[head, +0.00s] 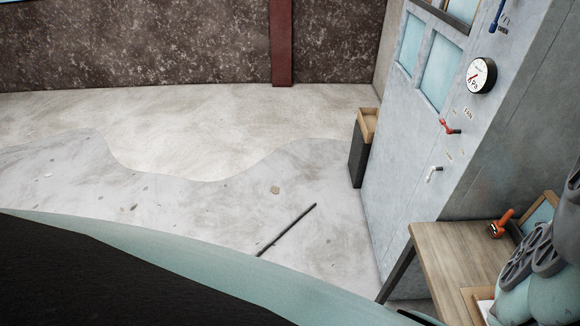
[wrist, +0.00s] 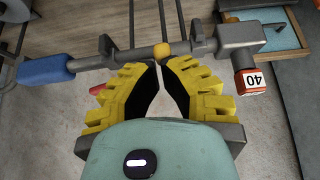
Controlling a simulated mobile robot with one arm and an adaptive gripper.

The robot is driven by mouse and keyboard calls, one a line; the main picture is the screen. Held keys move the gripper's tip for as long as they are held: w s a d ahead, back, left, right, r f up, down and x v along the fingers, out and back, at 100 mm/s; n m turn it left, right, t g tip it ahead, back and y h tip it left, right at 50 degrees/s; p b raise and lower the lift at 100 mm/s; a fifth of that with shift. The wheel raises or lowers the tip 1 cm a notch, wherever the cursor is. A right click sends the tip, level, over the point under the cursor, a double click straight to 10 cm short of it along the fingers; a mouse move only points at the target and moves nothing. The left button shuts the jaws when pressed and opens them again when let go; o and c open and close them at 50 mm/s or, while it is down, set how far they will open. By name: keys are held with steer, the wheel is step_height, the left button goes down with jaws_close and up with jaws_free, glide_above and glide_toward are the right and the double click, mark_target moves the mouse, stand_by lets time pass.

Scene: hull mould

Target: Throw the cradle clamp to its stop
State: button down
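My gripper (wrist: 160,64) has two yellow ribbed fingers with black inner pads. The tips are close together with a narrow gap, and nothing shows between them. Just beyond the tips, a grey bar crosses the wrist view. Whether this bar belongs to the cradle clamp I cannot tell. No part is clearly labelled as the clamp. The fingers appear apart from the bar.
A wooden bench (head: 440,250) stands at lower right, with an orange-handled item (head: 502,223) on it. A grey panel carries a gauge (head: 481,76), a red lever (head: 449,127) and a white handle (head: 433,174). A dark rod (head: 287,229) lies over the pale floor.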

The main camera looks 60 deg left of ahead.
steer(key=shift+s+f+b, duration=0.2)
steer(key=shift+f+b, duration=0.15)
steer(key=shift+f, duration=0.15)
steer(key=shift+d+f, duration=0.1)
stand_by(0.4)
